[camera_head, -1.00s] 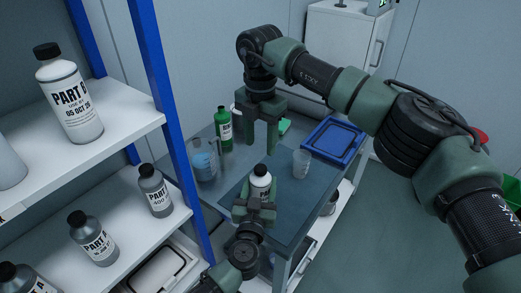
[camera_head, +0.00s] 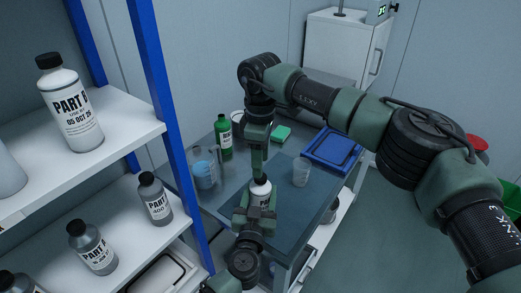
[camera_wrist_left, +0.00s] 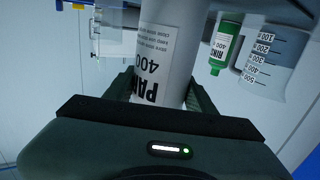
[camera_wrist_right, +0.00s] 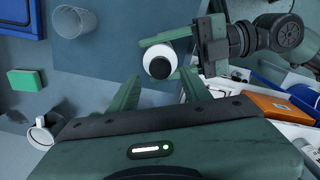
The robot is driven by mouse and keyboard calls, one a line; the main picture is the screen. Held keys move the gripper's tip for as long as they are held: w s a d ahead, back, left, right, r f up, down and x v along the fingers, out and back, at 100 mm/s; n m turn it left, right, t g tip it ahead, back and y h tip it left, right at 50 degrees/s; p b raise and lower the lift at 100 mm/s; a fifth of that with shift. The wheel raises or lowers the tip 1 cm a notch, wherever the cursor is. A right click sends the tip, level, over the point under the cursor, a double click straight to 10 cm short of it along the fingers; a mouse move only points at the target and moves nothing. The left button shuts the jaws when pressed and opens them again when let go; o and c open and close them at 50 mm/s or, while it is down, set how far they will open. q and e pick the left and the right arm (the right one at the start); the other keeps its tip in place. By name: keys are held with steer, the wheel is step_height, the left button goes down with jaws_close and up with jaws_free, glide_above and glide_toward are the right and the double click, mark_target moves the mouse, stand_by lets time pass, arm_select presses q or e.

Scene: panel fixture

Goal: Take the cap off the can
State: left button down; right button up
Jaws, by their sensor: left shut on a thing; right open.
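The can (camera_head: 260,188) is a white bottle, upright, with its label visible in the left wrist view (camera_wrist_left: 165,50). My left gripper (camera_head: 258,205) is shut around its body, above the table. The black cap (camera_wrist_right: 160,67) sits on the can's top in the right wrist view; my right gripper hides it in the head view. My right gripper (camera_head: 258,172) is open and points down just above the can. In the right wrist view its fingertips (camera_wrist_right: 160,80) are spread, with the cap roughly between them and slightly beyond. Contact cannot be told.
The table (camera_head: 285,215) holds a green bottle (camera_head: 223,138), a beaker (camera_head: 204,170), a clear cup (camera_head: 300,172), a green sponge (camera_head: 282,133) and a blue tray (camera_head: 333,148). A shelf (camera_head: 120,140) with several bottles stands at the left.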

steer(key=shift+f, duration=2.25)
jaws_close()
steer(key=shift+n, duration=0.3)
